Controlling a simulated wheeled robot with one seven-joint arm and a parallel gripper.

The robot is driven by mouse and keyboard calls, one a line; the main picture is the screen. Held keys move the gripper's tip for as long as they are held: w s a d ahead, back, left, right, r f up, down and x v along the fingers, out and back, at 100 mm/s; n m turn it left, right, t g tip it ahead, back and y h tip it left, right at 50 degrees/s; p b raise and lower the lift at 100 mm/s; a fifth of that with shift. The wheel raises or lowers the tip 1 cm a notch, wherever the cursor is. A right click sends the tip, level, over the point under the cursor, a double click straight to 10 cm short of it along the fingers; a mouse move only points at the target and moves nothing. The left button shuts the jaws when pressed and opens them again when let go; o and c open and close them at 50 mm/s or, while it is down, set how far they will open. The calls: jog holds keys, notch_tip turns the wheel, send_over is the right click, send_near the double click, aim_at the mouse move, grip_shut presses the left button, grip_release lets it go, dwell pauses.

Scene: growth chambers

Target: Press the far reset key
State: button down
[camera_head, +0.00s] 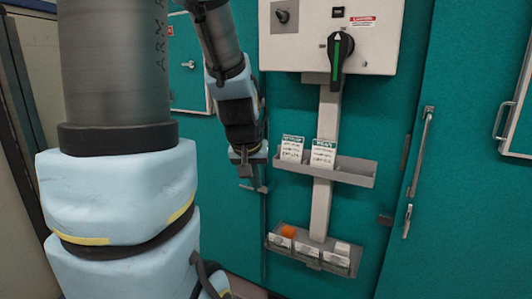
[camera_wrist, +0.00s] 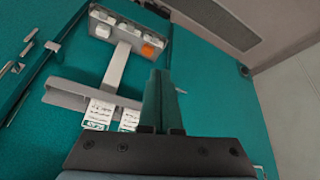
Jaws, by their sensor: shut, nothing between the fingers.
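No reset key can be told by its marking. The lower tray (camera_head: 312,268) on the teal wall holds an orange piece (camera_head: 289,231) at its left and several small white pieces; the white piece at its right (camera_head: 342,247) stands farthest from my gripper. In the wrist view the tray appears turned around, with the orange piece (camera_wrist: 151,42) at right and a white piece (camera_wrist: 102,31) at left. My gripper (camera_head: 246,174) points down, left of the upper shelf and above the lower tray's level. Its fingers (camera_wrist: 158,85) are shut, empty and apart from the tray.
The upper shelf (camera_head: 355,170) holds two printed cards (camera_head: 323,153). Above it, a pale panel (camera_head: 385,40) carries a black rotary handle (camera_head: 340,50) with a green stripe. A door handle (camera_head: 421,150) stands out at right. Space before the lower tray looks clear.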

jog(key=s+a+f+g+y, duration=0.1)
jog(key=s+a+f+g, duration=0.2)
jog(key=s, duration=0.6)
notch_tip(320, 180, down, 2)
jog(key=shift+s+a+f+g, duration=0.1)
jog(key=shift+s+a+g, duration=0.2)
jog(key=shift+a, duration=0.25)
jog(key=shift+w+d, duration=0.1)
